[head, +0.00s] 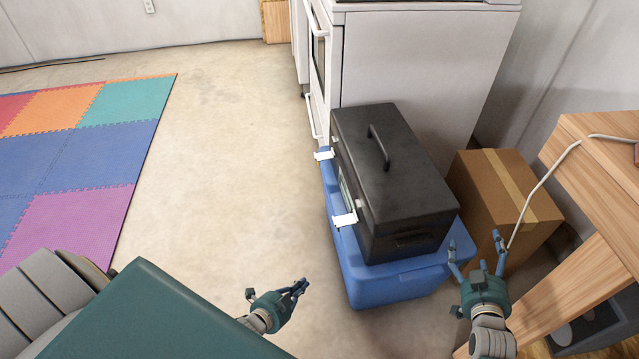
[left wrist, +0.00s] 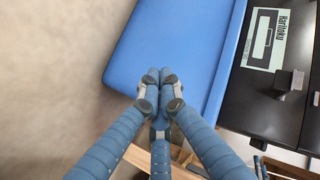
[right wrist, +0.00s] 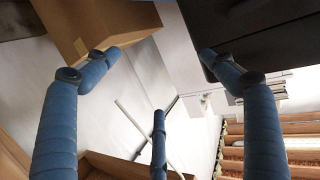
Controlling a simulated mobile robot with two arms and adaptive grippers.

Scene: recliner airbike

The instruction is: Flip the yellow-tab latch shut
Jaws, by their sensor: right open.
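A black toolbox (head: 390,165) with a top handle sits on a blue lidded box (head: 385,285). Two white latch tabs stick out from the blue box's left side, a far one (head: 323,155) and a near one (head: 344,220). A tiny yellowish spot shows by the far tab; I cannot tell clearly which tab is yellow. My left gripper (head: 298,287) is shut and empty, left of the blue box's near end and apart from it in the head view. My right gripper (head: 473,245) is open and empty near the blue box's right corner.
A cardboard box (head: 505,200) stands right of the blue box. A wooden table (head: 600,200) with a white cable is at the right. A white appliance (head: 420,70) stands behind. The floor (head: 230,170) left of the boxes is clear up to the foam mat (head: 75,170).

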